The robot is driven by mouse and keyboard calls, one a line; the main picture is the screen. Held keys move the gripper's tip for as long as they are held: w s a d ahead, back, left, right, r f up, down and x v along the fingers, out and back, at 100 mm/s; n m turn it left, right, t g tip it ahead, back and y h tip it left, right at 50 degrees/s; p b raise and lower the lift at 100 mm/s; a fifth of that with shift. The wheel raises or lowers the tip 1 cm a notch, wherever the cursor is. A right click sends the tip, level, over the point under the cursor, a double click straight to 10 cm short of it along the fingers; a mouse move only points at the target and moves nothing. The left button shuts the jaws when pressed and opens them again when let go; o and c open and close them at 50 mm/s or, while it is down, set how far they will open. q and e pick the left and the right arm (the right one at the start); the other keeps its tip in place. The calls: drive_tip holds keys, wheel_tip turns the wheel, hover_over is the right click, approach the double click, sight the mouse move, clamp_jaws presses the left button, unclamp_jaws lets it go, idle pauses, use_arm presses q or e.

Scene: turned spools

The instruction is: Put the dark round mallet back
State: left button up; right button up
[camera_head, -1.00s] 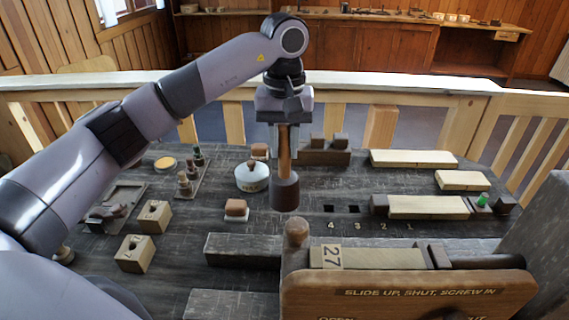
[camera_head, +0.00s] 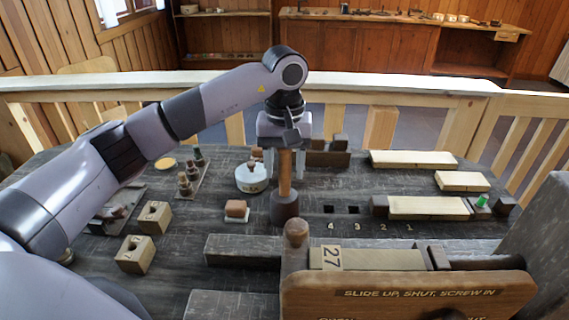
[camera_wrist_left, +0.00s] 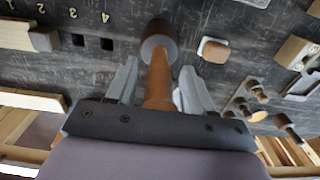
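The dark round mallet (camera_head: 285,204) stands upright, head down, with its brown wooden handle pointing up. Its head appears to rest on the dark table top (camera_head: 330,228), left of the square holes. My left gripper (camera_head: 285,172) is above the head with a finger on each side of the handle. In the left wrist view the gripper (camera_wrist_left: 158,92) is open, with gaps between both fingers and the handle. The mallet head (camera_wrist_left: 159,38) shows beyond the fingertips there. My right gripper is not in view.
A white round pot (camera_head: 252,180) and a small brown-topped block (camera_head: 236,209) stand left of the mallet. Numbered square holes (camera_head: 340,209) and a pale wooden bar (camera_head: 428,207) lie right. A wooden sign board (camera_head: 410,295) and round knob (camera_head: 296,232) stand in front.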

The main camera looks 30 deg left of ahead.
use_arm(q)
wheel_tip(320, 180, up, 12)
drive_tip(key=shift+r+p, duration=0.15)
drive_tip(key=shift+p, duration=0.25)
idle(0.7)
